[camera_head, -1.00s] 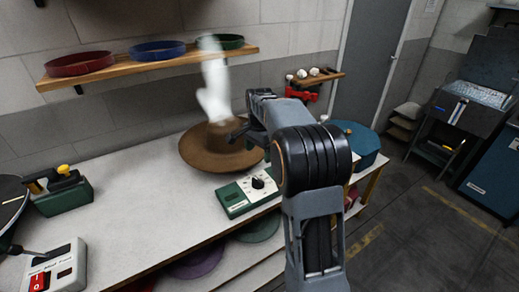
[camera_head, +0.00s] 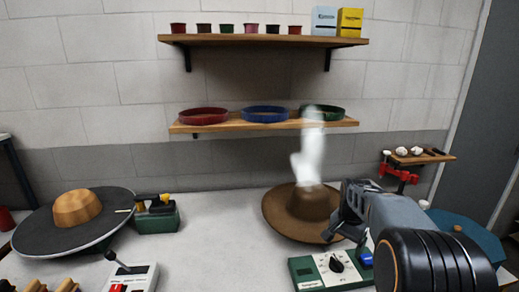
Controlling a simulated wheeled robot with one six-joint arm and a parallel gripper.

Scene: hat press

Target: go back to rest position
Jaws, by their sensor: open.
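My gripper (camera_head: 347,212) is at the right of the head view, at the end of my grey arm. It is open and appears empty, just in front of and right of the brown hat (camera_head: 296,217). The hat sits on the white worktop, and white steam (camera_head: 310,150) rises above it. The gripper covers part of the hat's right brim, and I cannot tell whether it touches it. A green control box (camera_head: 312,275) with a dial stands in front of the hat.
A round press plate (camera_head: 35,228) with a wooden hat block (camera_head: 77,207) stands at left. A green box (camera_head: 158,219) and a white switch box (camera_head: 132,277) are nearby. Shelves hold red, blue and green rings (camera_head: 265,114).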

